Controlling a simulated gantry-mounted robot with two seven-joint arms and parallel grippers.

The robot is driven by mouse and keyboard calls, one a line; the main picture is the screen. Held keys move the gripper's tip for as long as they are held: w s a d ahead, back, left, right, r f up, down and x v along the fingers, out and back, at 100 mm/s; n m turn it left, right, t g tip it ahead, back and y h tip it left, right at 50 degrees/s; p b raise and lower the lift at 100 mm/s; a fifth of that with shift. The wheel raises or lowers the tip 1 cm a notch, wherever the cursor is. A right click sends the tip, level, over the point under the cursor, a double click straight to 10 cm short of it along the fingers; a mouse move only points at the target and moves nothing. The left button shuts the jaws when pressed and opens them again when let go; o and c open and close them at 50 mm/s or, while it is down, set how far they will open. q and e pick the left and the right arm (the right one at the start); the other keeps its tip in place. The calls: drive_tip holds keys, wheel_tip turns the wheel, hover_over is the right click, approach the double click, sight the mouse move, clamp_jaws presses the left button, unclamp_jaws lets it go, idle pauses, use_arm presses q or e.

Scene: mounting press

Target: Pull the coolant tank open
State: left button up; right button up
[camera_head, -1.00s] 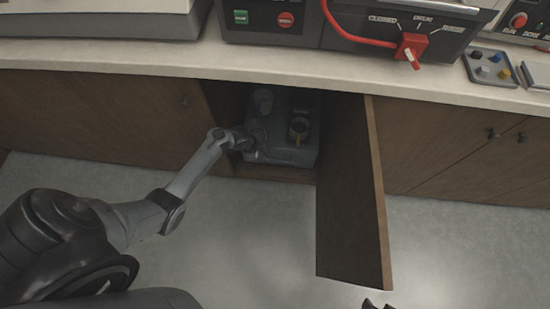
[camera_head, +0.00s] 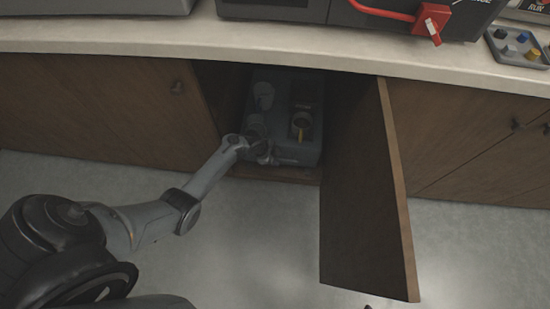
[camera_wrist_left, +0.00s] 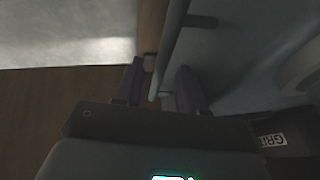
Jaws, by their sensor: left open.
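The coolant tank (camera_head: 313,148) is a grey-blue box inside the open, dark cabinet under the counter. My left gripper (camera_head: 268,155) is at the lower left of the tank's front. In the left wrist view its two fingers (camera_wrist_left: 158,84) are apart, one on each side of the handle's line, with the tank's wall on the right. I cannot tell whether they touch it. Only a tiny dark tip, perhaps of my right gripper (camera_head: 368,307), shows at the bottom edge.
An open cabinet door (camera_head: 362,200) juts out to the right of the tank. The counter (camera_head: 300,48) overhangs above, with a red-handled switch (camera_head: 431,22) on a machine. The floor (camera_head: 260,240) in front is clear.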

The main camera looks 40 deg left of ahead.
use_arm(q)
clamp_jaws()
idle(0.4)
